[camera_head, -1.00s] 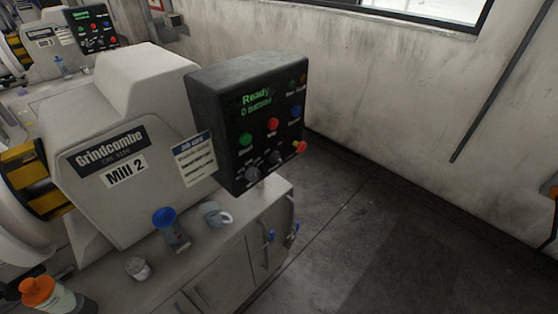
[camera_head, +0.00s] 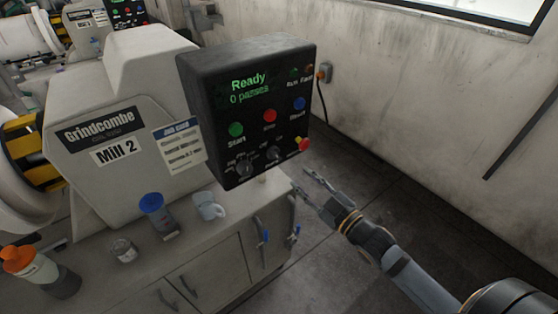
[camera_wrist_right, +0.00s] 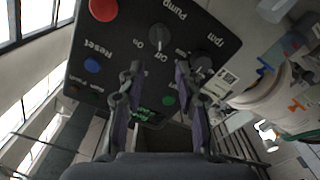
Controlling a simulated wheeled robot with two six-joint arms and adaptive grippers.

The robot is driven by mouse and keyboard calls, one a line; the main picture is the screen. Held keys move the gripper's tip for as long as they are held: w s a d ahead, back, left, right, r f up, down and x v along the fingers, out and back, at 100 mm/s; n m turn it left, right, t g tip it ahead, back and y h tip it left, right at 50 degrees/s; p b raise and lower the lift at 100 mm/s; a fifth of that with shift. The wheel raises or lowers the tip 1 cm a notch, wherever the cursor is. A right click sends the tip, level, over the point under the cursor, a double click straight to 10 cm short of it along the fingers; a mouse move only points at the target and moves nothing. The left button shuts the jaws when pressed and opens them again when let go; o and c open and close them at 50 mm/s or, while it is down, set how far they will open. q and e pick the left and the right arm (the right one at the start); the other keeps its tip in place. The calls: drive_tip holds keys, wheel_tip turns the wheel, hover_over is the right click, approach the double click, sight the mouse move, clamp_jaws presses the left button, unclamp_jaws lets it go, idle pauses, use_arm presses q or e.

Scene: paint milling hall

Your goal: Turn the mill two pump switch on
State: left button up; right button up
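The dark control box (camera_head: 215,70) of Mill 2 stands at the right end of the mill cabinet; its display reads "Ready, 0 passes". Two dark rotary switches sit low on its face. The pump switch (camera_head: 272,155) is the right one, beside the red emergency stop (camera_head: 302,144). In the right wrist view the panel appears upside down, with the pump switch (camera_wrist_right: 160,38) under its "Pump" label; I cannot tell its setting. My right gripper (camera_head: 306,182) is open and empty, in front of and right of the box's lower edge. Its spread fingers (camera_wrist_right: 158,70) point toward the panel. My left gripper is out of view.
A mug (camera_head: 208,206), a blue-topped container (camera_head: 157,214), a small jar (camera_head: 124,250) and an orange-capped bottle (camera_head: 35,268) stand on the cabinet top. The second rotary switch (camera_head: 244,168) is close left of the pump switch. The floor right of the cabinet is clear.

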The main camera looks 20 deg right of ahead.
drive_tip(key=b, duration=0.8)
approach(278, 157)
drive_tip(key=x, duration=0.3)
drive_tip(key=p+x, duration=0.1)
drive_tip(key=x, duration=0.3)
drive_tip(key=shift+r, duration=0.15)
drive_tip(key=shift+w+a, duration=0.25)
drive_tip(key=shift+w, duration=0.35)
clamp_jaws()
